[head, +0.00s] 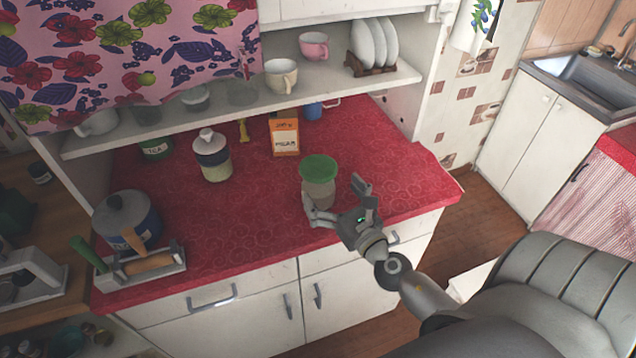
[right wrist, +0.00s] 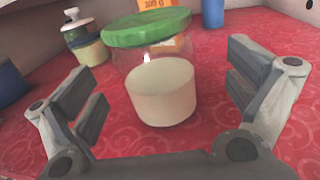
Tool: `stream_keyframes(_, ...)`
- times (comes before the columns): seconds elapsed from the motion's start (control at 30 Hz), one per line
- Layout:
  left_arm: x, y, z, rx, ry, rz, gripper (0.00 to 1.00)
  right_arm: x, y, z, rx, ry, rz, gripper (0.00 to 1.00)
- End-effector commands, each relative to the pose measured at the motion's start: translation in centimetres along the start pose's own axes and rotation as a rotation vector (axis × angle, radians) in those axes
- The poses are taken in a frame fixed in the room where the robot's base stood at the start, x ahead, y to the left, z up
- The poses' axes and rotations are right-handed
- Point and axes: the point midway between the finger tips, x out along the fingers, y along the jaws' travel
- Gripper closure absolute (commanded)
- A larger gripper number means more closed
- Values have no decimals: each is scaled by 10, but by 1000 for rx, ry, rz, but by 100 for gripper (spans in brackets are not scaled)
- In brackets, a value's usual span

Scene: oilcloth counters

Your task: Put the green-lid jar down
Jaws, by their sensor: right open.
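The green-lid jar (head: 318,183) stands upright on the red oilcloth counter (head: 260,215), near its front edge. It is clear glass with pale contents, and it also shows in the right wrist view (right wrist: 160,90). My right gripper (head: 337,201) is open at the front side of the jar. In the right wrist view its fingers (right wrist: 160,100) are spread wide, with a gap between each finger and the glass. My left gripper is not in view.
An orange box (head: 285,137) and a blue mug (head: 314,111) stand behind the jar. A white-lidded jar (head: 212,158), a blue pot (head: 127,220) and a wooden-handled tool rack (head: 140,266) are to the left. The counter right of the jar is clear.

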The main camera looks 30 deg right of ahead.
Motion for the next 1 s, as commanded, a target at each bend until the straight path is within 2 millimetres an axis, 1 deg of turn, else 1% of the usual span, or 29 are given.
stream_keyframes(0.17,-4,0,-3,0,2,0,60,11,2,0,1,0,0,0)
stream_keyframes(0.4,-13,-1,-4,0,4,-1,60,43,6,-3,0,-1,1,0)
stream_keyframes(0.5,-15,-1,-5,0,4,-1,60,51,6,-4,0,0,1,0)
stream_keyframes(0.6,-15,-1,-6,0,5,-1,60,54,6,-4,0,1,2,0)
stream_keyframes(0.8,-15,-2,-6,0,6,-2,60,54,6,-5,0,1,2,0)
stream_keyframes(1.0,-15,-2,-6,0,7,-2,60,54,6,-5,0,1,2,26)
